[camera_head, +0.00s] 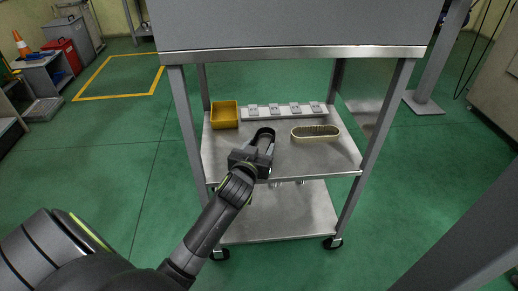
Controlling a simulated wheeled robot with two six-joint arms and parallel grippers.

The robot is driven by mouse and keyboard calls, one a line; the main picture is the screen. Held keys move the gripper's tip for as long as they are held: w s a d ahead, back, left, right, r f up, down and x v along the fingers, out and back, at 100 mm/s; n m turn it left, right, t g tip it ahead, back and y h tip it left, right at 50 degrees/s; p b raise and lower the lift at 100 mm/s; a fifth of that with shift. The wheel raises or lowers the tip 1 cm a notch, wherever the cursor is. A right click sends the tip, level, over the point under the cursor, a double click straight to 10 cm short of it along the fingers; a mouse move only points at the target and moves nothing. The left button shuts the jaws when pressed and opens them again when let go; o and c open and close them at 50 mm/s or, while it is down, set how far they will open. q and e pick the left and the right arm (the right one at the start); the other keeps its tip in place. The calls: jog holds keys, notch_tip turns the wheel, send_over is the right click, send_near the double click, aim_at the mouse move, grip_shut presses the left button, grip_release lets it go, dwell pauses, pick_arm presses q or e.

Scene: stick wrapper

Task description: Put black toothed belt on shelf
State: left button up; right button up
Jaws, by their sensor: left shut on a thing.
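The black toothed belt (265,132) is a dark, narrow loop that extends from the end of my left gripper (257,153). My left gripper is shut on its near end. The belt shows over the middle shelf (297,160) of a grey metal cart, between a yellow bin and a pale toothed belt. I cannot tell whether the belt touches the shelf or hangs just above it. The gripper hides part of the shelf's front edge. My right gripper is not in view.
The yellow bin (225,115) and pale belt (315,133) stand on the shelf, with a white strip of sockets (284,110) behind. The cart's top (295,53) overhangs the shelf, and legs bound both sides. Bare shelf lies front right. A lower shelf (285,220) is below.

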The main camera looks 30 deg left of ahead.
pick_arm(q)
jog(key=shift+f, duration=0.15)
jog(key=o, duration=1)
jog(key=shift+c, duration=0.2)
